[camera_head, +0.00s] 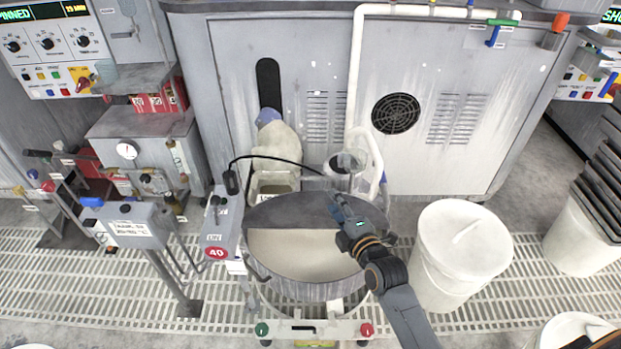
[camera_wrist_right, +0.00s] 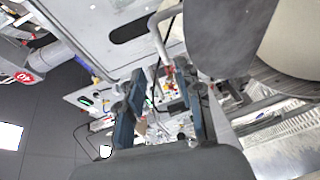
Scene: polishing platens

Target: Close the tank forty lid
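The round grey tank (camera_head: 310,291) stands in the middle of the head view, with the red "40" label (camera_head: 215,253) on the grey box at its left. A dark grey half-round lid part (camera_head: 285,211) covers the back half of its top. The front half is open and shows a cream surface inside (camera_head: 300,250). My right gripper (camera_head: 338,205) is over the lid part's right side; I cannot tell whether it touches. In the wrist view my right gripper (camera_wrist_right: 158,88) has its fingers apart, with nothing visibly held. My left gripper is not in view.
A white lidded bucket (camera_head: 462,245) stands close right of the tank. A black cable (camera_head: 275,160) and a white pipe (camera_head: 355,80) are behind it. A stand with a labelled box (camera_head: 130,228) is at the left. Slatted floor grating (camera_head: 60,290) lies around.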

